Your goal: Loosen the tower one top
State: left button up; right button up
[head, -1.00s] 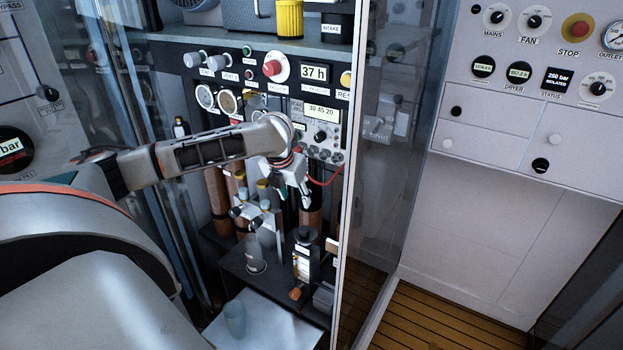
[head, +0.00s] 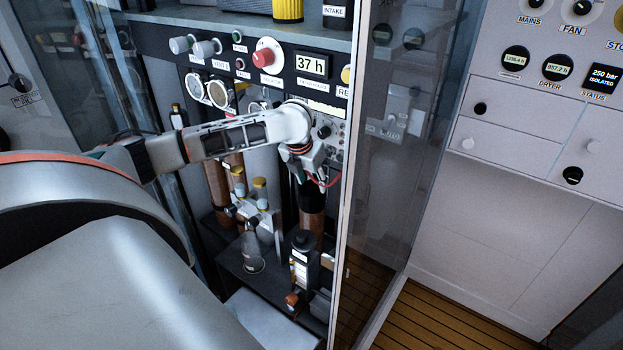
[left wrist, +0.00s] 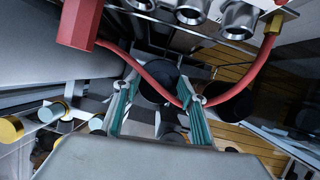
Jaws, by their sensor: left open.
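A brown column with a black top (head: 312,200) stands inside the cabinet, below my left gripper (head: 313,183). In the left wrist view, a black round top (left wrist: 160,88) lies beyond and between my two green-lined fingers. The fingers are spread, with no visible grip on anything. I cannot tell whether they touch the top. A second dark round shape (left wrist: 228,102) sits to its right. Other brown columns (head: 217,192) stand to the left in the head view. No label shows which column is tower one. My right gripper is not in view.
A red hose (left wrist: 150,75) crosses in front of the black top near my fingers. A glass door (head: 395,150) stands close on the right. A shelf below holds a grey bottle (head: 252,250) and a black bottle (head: 304,255). The instrument panel (head: 311,65) is just above.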

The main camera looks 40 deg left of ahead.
pick_arm(q)
jog(key=shift+d, duration=0.15)
jog(key=c, duration=1.1)
jog(key=n+y, duration=0.1)
jog(key=n, duration=0.3)
jog(key=shift+w+g, duration=0.1)
jog(key=shift+g, duration=0.3)
jog(key=n, duration=0.2)
jog(key=n+g+y, duration=0.1)
jog(key=n, duration=0.1)
jog(key=shift+n+y, duration=0.3)
jog(key=n+g, duration=0.1)
jog(key=n, duration=0.1)
jog(key=n+g, duration=0.1)
jog(key=n, duration=0.1)
jog(key=shift+w+y, duration=0.15)
jog(key=shift+y, duration=0.15)
jog(key=shift+n+g, duration=0.7)
jog(key=shift+n, duration=1.5)
